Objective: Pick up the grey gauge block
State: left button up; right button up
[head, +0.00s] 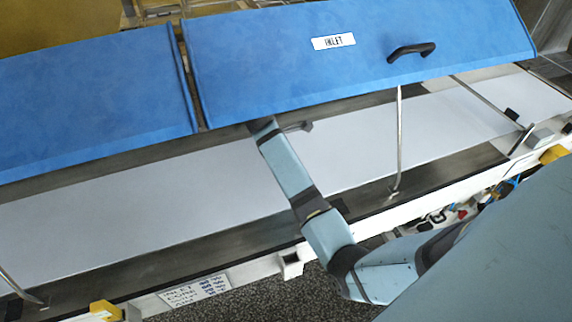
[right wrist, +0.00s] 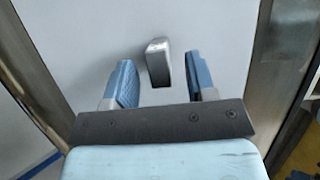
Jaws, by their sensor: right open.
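The grey gauge block (right wrist: 158,62) stands on the pale surface in the right wrist view. My right gripper (right wrist: 160,66) is open, with one blue finger on each side of the block. Nothing is held. In the head view my right arm reaches across the white belt, and its far end goes under the blue lid marked INLET (head: 270,65). The lid hides the gripper's fingers and the block there. My left gripper is not in view.
A second blue lid (head: 90,100) lies left of the INLET lid. A thin metal strut (head: 399,140) rises to the INLET lid right of my arm. Metal side rails (right wrist: 275,80) flank the surface in the wrist view.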

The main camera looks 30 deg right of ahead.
jog(key=x, duration=0.2)
jog(key=shift+d+f, duration=0.2)
jog(key=shift+f, duration=0.05)
jog(key=shift+d+f, duration=0.1)
jog(key=shift+f, duration=0.15)
jog(key=shift+c, duration=0.5)
grip_shut()
